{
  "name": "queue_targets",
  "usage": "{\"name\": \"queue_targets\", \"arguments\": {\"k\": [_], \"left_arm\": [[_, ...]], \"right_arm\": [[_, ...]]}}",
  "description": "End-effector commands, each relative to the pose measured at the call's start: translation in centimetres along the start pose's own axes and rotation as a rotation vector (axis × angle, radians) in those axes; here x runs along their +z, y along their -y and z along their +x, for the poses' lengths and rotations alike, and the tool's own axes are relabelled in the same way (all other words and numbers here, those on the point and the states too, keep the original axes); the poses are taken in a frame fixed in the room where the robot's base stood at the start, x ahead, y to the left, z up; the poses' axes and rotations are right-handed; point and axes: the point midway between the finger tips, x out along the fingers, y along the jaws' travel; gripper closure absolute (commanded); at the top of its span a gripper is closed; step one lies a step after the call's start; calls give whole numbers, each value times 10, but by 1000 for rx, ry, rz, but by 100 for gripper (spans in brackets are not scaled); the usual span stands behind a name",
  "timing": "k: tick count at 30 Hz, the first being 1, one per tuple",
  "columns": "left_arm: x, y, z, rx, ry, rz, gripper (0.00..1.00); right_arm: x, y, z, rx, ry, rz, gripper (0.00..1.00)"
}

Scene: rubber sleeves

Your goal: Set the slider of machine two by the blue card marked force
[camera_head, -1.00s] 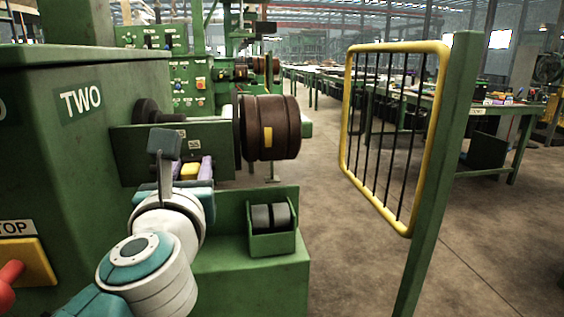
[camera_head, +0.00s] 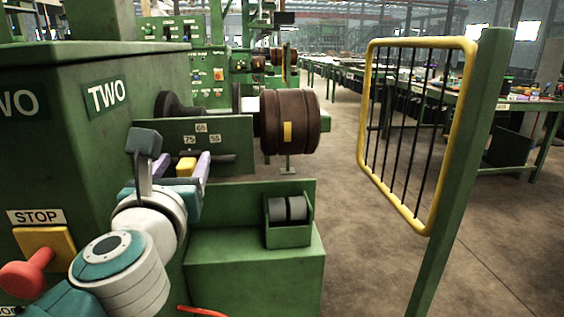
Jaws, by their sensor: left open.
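Machine two (camera_head: 70,150) is the green housing at the left, with a TWO label. Its slider, a yellow block (camera_head: 186,167), sits on a dark rod in front of a green plate (camera_head: 235,135) with number tags 75, 65 and 55. My left gripper (camera_head: 187,172) is open at the yellow block, with a lilac finger just right of it. The blue card marked force cannot be made out. My right gripper is not in view.
A brown roller (camera_head: 290,122) sticks out right of the plate. Below it is a green holder with grey rolls (camera_head: 288,210). A red knob (camera_head: 25,278) on a yellow STOP plate is at the lower left. A yellow-framed barred guard (camera_head: 425,210) stands right; open floor lies between.

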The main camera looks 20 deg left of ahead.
Motion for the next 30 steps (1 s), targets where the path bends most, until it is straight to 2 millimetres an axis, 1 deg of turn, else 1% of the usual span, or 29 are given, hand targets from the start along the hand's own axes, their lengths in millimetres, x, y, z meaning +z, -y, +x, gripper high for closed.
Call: {"name": "queue_targets", "arguments": {"k": [5,9,12,15,20,30], "left_arm": [[-2,-1,-28,1,-4,-1,38],[-3,-1,-58,2,-4,0,38],[-2,-1,-75,3,-4,-1,38],[-2,-1,-88,3,-3,0,38],[-1,-1,-96,3,-1,1,38],[0,-1,-96,3,-1,0,38]], "right_arm": [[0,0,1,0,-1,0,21],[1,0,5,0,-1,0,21],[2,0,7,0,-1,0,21],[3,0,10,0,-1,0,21],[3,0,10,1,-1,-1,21],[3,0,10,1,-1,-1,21]]}}
